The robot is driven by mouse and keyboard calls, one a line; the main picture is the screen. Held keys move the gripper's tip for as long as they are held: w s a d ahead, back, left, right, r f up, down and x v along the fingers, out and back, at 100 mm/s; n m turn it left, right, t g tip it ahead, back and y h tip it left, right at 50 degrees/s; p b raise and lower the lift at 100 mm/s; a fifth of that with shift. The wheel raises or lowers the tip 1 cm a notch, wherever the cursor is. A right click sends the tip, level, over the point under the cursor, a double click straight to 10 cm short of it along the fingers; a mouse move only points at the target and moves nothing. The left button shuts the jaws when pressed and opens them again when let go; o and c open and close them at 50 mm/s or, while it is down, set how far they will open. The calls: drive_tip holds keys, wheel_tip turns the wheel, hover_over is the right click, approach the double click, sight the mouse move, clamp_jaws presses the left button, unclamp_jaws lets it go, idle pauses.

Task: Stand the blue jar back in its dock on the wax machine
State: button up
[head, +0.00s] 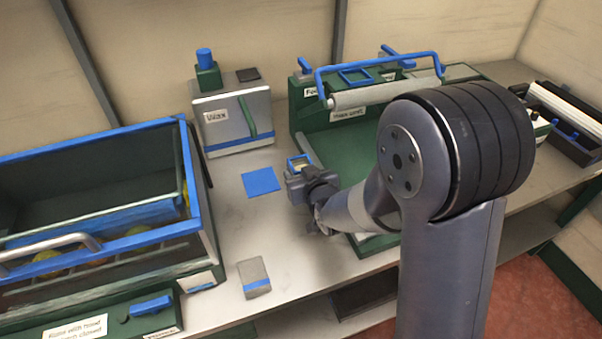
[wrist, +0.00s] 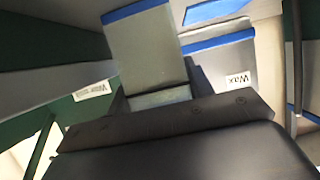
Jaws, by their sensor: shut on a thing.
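My gripper (head: 296,176) is shut on the blue jar (head: 299,161), a small grey box-shaped vessel with a blue rim, held above the counter left of the green wax unit. In the wrist view the jar (wrist: 150,50) shows as a grey wall with a blue band at its far end; its lower part is hidden by the gripper. The wax machine (head: 228,117), a grey box labelled Wax, stands at the back, left of my gripper and apart from the jar. A dark square pad (head: 248,74) and a blue cylinder on a green block (head: 206,70) are on its top.
A flat blue square (head: 261,181) lies before the wax machine. A grey block with a blue band (head: 254,280) stands near the front edge. A blue-rimmed bin (head: 190,160) is at left. The green unit with a blue handle (head: 380,62) is behind my arm.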

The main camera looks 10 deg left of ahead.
drive_tip(key=o, duration=1.2)
